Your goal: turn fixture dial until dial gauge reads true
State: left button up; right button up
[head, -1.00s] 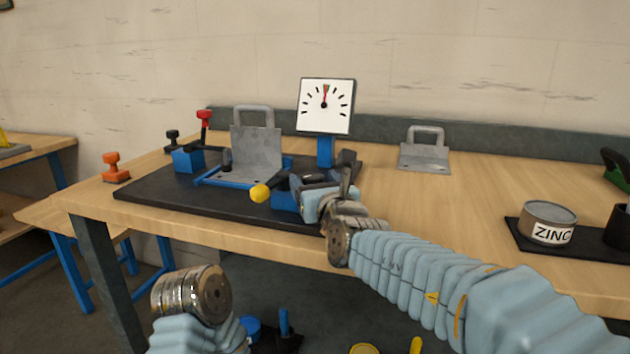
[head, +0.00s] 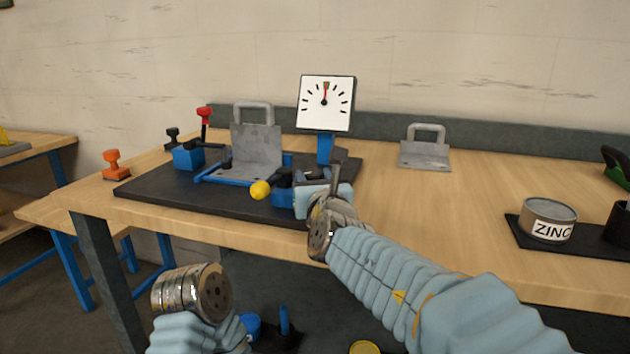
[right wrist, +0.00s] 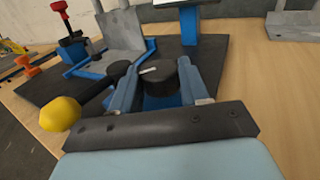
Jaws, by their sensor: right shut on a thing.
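The dial gauge (head: 326,103) has a white square face on a blue post. Its needle points almost straight up, close to a small green mark at the top. The fixture dial (right wrist: 162,78) is a black round knob with a white line, on a blue base. In the right wrist view my right gripper (right wrist: 160,88) has one blue finger on each side of the dial and is shut on it. In the head view the right gripper (head: 303,178) largely hides the dial. My left wrist shows low at left; its fingers are out of view.
A grey bracket plate (head: 256,148) stands in the blue fixture on a black base (head: 150,190). A yellow ball knob (head: 260,190) sits left of my right gripper. Another bracket (head: 425,152), a zinc can (head: 548,222) and an orange-handled stamp (head: 116,165) stand on the bench.

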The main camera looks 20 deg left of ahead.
jog(key=shift+a+m+t+h, duration=0.15)
jog(key=shift+m+t+h, duration=0.35)
jog(key=shift+m+h, duration=0.85)
jog(key=shift+h, duration=0.45)
jog(key=o, duration=1.1)
jog(key=shift+c, duration=0.2)
jog(key=shift+n+y, duration=0.3)
jog(key=shift+n, duration=0.05)
